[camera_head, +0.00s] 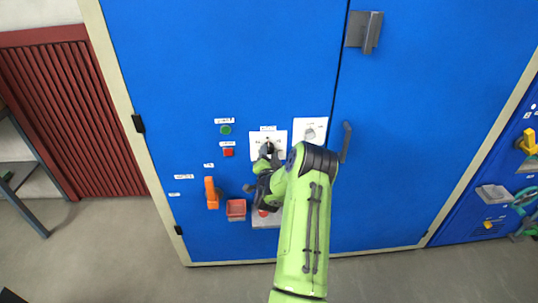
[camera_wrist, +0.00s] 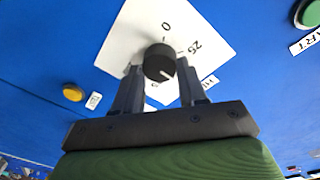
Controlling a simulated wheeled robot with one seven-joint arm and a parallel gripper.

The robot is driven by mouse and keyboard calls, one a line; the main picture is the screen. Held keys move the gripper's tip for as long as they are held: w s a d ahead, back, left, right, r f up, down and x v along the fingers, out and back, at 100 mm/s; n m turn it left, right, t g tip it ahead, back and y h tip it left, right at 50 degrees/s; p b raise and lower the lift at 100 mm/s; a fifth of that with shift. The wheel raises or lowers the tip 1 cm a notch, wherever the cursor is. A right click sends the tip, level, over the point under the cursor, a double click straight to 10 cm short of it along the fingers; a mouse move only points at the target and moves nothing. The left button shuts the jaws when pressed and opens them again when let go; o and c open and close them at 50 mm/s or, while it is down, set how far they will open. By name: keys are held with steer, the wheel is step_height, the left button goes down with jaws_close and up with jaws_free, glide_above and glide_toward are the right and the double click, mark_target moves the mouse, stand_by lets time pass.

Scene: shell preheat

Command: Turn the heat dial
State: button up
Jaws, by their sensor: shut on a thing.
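The heat dial is a round black knob (camera_wrist: 159,62) with a white pointer mark. It sits on a white plate (camera_wrist: 200,30) printed with "0" and "25"; another label at the plate's edge is partly hidden by a finger. In the wrist view my gripper (camera_wrist: 160,78) has one finger on each side of the knob and is shut on it. In the head view the plate (camera_head: 257,138) shows on the blue cabinet door, with my gripper (camera_head: 268,153) at its lower part. The knob is partly covered there.
Beside the dial are a green button (camera_head: 226,130), a red button (camera_head: 228,152) and a second white plate with a grey knob (camera_head: 310,133). Below are an orange handle (camera_head: 211,193) and a red tray (camera_head: 236,208). A dark door handle (camera_head: 346,142) stands out to the right.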

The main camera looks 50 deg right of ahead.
steer(key=shift+n, duration=0.3)
steer(key=n+b, duration=0.1)
steer(key=n, duration=0.1)
steer(key=shift+f+n+b, duration=0.15)
steer(key=shift+n+b, duration=0.2)
steer(key=shift+n, duration=0.05)
steer(key=n+b, duration=0.2)
steer(key=shift+f+n+t+b, duration=0.1)
steer(key=shift+n+t+b, duration=0.2)
steer(key=shift+n+b, duration=0.1)
steer(key=n+t+b, duration=0.1)
steer(key=n, duration=0.8)
steer(key=n+y+b, duration=0.1)
steer(key=n, duration=0.9)
steer(key=shift+t, duration=0.4)
steer(key=shift+n, duration=0.3)
